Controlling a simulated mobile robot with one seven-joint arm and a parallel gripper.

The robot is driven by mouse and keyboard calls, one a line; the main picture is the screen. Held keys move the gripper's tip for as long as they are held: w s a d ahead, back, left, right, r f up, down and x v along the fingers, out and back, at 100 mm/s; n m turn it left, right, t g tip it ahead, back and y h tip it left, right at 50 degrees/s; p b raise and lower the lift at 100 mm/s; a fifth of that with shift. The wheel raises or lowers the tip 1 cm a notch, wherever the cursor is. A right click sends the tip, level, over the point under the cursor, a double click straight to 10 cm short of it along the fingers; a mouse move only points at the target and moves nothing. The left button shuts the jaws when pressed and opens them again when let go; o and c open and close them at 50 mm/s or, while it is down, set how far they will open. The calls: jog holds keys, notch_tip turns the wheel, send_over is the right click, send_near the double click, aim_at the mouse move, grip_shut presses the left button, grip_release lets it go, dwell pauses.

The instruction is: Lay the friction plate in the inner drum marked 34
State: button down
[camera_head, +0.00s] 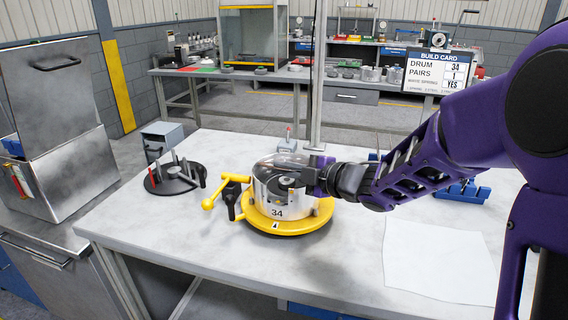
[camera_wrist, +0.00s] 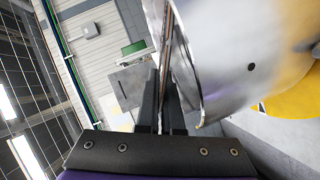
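The silver drum marked 34 (camera_head: 275,199) stands upright on a yellow round base (camera_head: 291,228) on the near table. My gripper (camera_head: 299,180) reaches in from the right and covers the drum's right side and part of its rim. In the wrist view, my gripper's two dark fingers (camera_wrist: 165,100) are close together on a thin, brownish plate seen edge-on, apparently the friction plate (camera_wrist: 168,48). The shiny drum wall (camera_wrist: 232,62) is right beside it. I cannot tell whether the plate is inside the drum or touching it. The drum's inside is mostly hidden.
A yellow-handled lever (camera_head: 215,193) stands left of the drum. A dark round stand with upright pegs (camera_head: 174,180) is further left. Blue holders (camera_head: 463,191) lie behind my arm. A white sheet (camera_head: 438,262) lies front right. A build card (camera_head: 440,70) reads drum 34, pairs 1, wave springs yes.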

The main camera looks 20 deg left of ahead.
dwell(0.3)
jog(key=c, duration=1)
grip_release()
jog(key=shift+f, duration=0.1)
jog(key=shift+f, duration=0.3)
jog(key=shift+s+d+f, duration=0.15)
jog(key=shift+f, duration=0.3)
jog(key=p+v, duration=0.1)
jog(key=v, duration=0.5)
jog(key=shift+f, duration=0.15)
jog(key=shift+s+r+p, duration=0.25)
jog(key=shift+r+p, duration=0.85)
jog(key=shift+r, duration=0.5)
jog(key=shift+s+r+p, duration=0.3)
jog(key=shift+r+p, duration=0.8)
jog(key=shift+r, duration=0.5)
jog(key=shift+s+r+p, duration=0.25)
jog(key=shift+r+p, duration=0.85)
jog(key=shift+r, duration=0.45)
